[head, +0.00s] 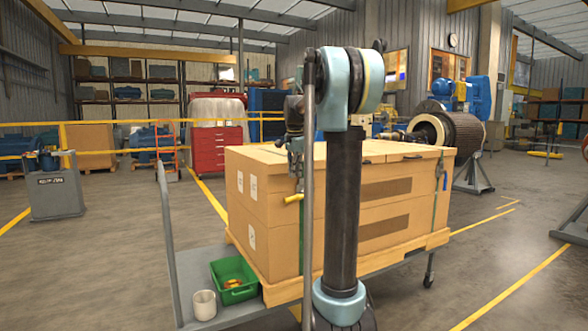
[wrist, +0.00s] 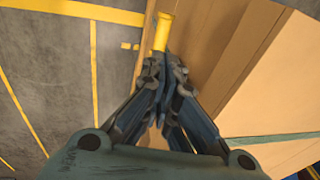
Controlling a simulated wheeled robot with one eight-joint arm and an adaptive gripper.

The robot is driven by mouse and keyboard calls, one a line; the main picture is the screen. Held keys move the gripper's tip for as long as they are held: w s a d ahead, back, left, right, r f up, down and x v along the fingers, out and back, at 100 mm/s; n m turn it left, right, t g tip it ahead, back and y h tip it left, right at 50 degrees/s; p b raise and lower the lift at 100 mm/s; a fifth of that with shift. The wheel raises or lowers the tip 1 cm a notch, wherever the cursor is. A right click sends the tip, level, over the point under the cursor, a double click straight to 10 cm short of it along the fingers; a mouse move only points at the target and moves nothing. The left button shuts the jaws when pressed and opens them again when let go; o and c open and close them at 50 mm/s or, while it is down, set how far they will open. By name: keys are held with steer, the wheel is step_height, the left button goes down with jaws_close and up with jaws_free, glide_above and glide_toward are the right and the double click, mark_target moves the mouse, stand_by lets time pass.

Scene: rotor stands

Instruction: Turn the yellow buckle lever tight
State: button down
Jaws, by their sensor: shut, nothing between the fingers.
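The yellow buckle lever (head: 293,198) is a short bar at the upper side of the large cardboard box (head: 262,215), sticking out to the left in the head view. In the wrist view the yellow lever (wrist: 163,32) lies just beyond my fingertips, pointing away from me. My gripper (head: 298,184) points down at the lever from above, beside the box. In the wrist view my gripper (wrist: 164,62) has its fingers together at the lever's near end, with nothing between them. The fingers hide the buckle body, and I cannot tell whether they touch the lever.
The box rests on a pallet on a grey cart (head: 205,262). A green bin (head: 234,290) and a white cup (head: 204,305) stand on the cart's left end. A green strap (head: 436,205) runs down the box's right part. Open floor lies to the left.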

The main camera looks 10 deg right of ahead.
mark_target(295, 197)
steer(key=x, duration=0.8)
steer(key=shift+f, duration=0.35)
